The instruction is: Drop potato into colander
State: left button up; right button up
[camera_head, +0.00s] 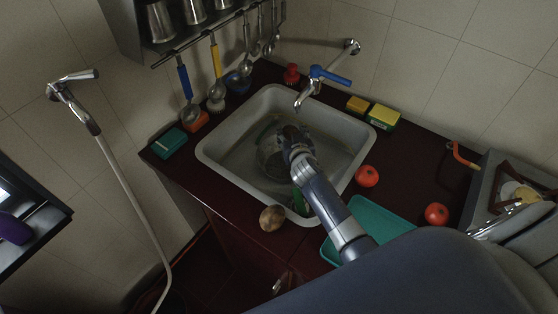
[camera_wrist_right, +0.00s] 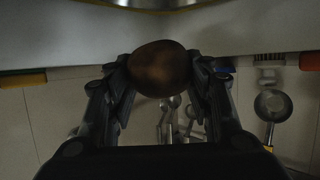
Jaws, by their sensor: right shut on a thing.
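The potato (camera_wrist_right: 160,68) is brown and round, gripped between the two fingers of my right gripper (camera_wrist_right: 160,80) in the right wrist view. In the head view my right gripper (camera_head: 294,143) reaches over the sink, with the dark potato (camera_head: 290,131) at its tip. The colander (camera_head: 269,158) is a round, greyish bowl in the sink, partly hidden behind my gripper and arm. The potato appears over the colander; its height above it is hard to judge. A metallic curved edge shows at the top of the wrist view. My left gripper is not in view.
The sink (camera_head: 213,150) has a faucet (camera_head: 318,80) at its back. Two tomatoes (camera_head: 367,176) and a teal tray (camera_head: 372,222) are on the right counter. A brownish round thing (camera_head: 272,217) sits at the front edge. Utensils (camera_head: 215,62) hang at back left.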

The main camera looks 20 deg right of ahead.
jog(key=shift+f+b, duration=0.3)
jog(key=shift+f, duration=0.15)
notch_tip(320, 180, down, 4)
jog(key=b, duration=0.3)
jog(key=shift+f+b, duration=0.3)
jog(key=shift+b, duration=0.2)
jog(key=o, duration=1.2)
